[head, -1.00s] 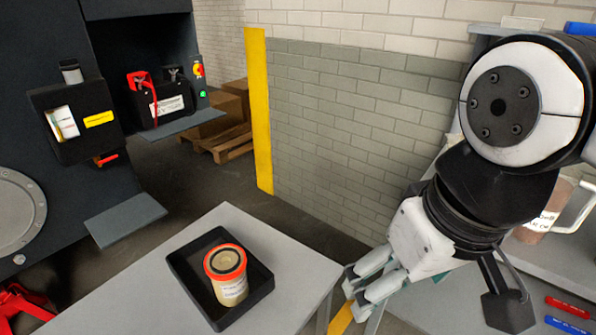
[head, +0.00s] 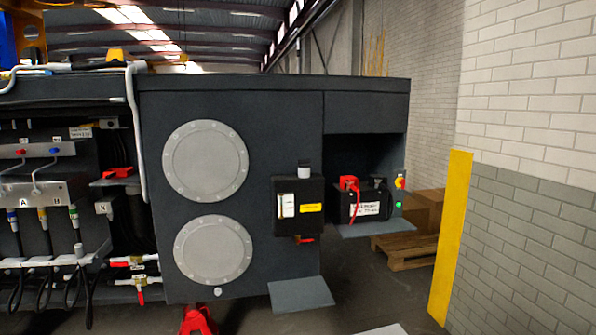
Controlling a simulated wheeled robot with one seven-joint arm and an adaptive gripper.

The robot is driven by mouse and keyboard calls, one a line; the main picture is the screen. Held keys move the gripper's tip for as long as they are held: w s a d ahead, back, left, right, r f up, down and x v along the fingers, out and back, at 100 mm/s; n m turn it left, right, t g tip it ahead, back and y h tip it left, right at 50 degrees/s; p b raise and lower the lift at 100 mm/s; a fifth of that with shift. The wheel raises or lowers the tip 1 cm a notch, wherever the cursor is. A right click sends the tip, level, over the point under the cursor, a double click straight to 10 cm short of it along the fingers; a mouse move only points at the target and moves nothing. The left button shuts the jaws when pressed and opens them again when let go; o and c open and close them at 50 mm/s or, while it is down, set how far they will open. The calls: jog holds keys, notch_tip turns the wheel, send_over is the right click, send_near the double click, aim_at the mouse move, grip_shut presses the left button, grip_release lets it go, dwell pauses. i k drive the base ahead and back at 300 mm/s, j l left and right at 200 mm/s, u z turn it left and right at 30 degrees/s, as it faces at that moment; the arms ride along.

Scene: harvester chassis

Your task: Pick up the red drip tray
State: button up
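I see nothing that I can clearly tell as a red drip tray. A red object (head: 198,320) stands on the floor below the chassis, cut off by the bottom edge; it looks more like a stand than a tray. A small red item (head: 118,172) lies on a ledge at the left of the chassis, too small to identify. My gripper is not in view.
The dark harvester chassis (head: 240,110) fills the middle, with two round covers and a black box (head: 298,207). A battery (head: 367,203) sits in an open bay. A pallet (head: 405,249), yellow post (head: 449,240) and brick wall are right. A grey table corner (head: 385,330) shows below.

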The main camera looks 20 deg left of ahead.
aim_at(115, 173)
jog(key=u, duration=1.75)
jog(key=j+u, duration=0.15)
jog(key=u, duration=0.2)
jog(key=j+u, duration=0.2)
jog(key=u, duration=0.15)
jog(key=i+j+z, duration=0.1)
jog(key=i+j, duration=0.45)
jog(key=i+j+z, duration=0.1)
jog(key=i+j, duration=0.4)
jog(key=j, duration=0.2)
jog(key=i+z, duration=0.4)
jog(key=i, duration=0.25)
jog(key=i+j+z, duration=0.25)
jog(key=i+z, duration=0.15)
jog(key=i, duration=0.2)
jog(key=i+z, duration=0.2)
jog(key=i, duration=0.55)
jog(key=i+j+z, duration=0.15)
jog(key=i, duration=0.55)
jog(key=i+j+z, duration=1.25)
jog(key=j, duration=0.1)
